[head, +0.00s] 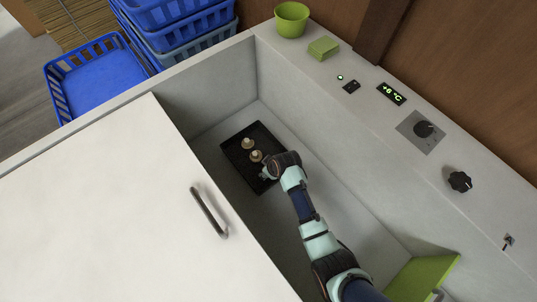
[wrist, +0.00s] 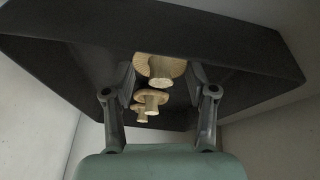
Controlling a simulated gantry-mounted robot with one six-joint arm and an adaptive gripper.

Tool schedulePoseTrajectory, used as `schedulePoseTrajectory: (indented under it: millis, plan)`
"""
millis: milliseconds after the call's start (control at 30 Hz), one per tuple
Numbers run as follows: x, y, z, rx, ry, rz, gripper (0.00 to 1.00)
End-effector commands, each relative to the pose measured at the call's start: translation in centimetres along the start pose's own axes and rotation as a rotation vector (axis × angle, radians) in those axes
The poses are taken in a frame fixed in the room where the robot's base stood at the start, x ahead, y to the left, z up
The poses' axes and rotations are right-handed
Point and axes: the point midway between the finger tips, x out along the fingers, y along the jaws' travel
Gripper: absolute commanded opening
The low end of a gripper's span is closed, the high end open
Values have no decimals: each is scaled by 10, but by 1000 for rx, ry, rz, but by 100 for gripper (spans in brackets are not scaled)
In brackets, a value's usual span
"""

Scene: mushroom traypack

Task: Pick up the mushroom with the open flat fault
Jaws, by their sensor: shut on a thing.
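A black tray (head: 241,168) lies on the floor of the chilled bin. Two pale brown mushrooms stand in it stem up, a far one (head: 247,143) and a middle one (head: 256,156). My gripper (head: 265,174) is at the tray's near end, shut on the nearest mushroom, mostly hidden in the head view. In the wrist view this held mushroom (wrist: 160,70), with a wide cap, gills showing and a thick stem, sits between the fingertips of my gripper (wrist: 160,80). The other mushrooms show behind it (wrist: 152,98). I cannot tell whether it is lifted off the tray.
The bin's pale walls surround the tray. A white sliding lid (head: 110,220) with a dark handle (head: 209,213) covers the left part. Blue crates (head: 180,25), a green cup (head: 291,19) and a green sponge (head: 323,48) stand outside. A green board (head: 425,278) leans at lower right.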

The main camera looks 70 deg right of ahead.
Motion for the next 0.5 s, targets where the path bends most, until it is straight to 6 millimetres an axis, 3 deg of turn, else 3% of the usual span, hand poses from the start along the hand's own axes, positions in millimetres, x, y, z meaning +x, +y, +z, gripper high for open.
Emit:
schedulePoseTrajectory:
  millis: [267,367,500]
  plan:
    - [-22,2,-10,0,1,1,40]
    - [-45,5,-19,-1,2,1,40]
    - [-90,9,-38,-1,3,2,40]
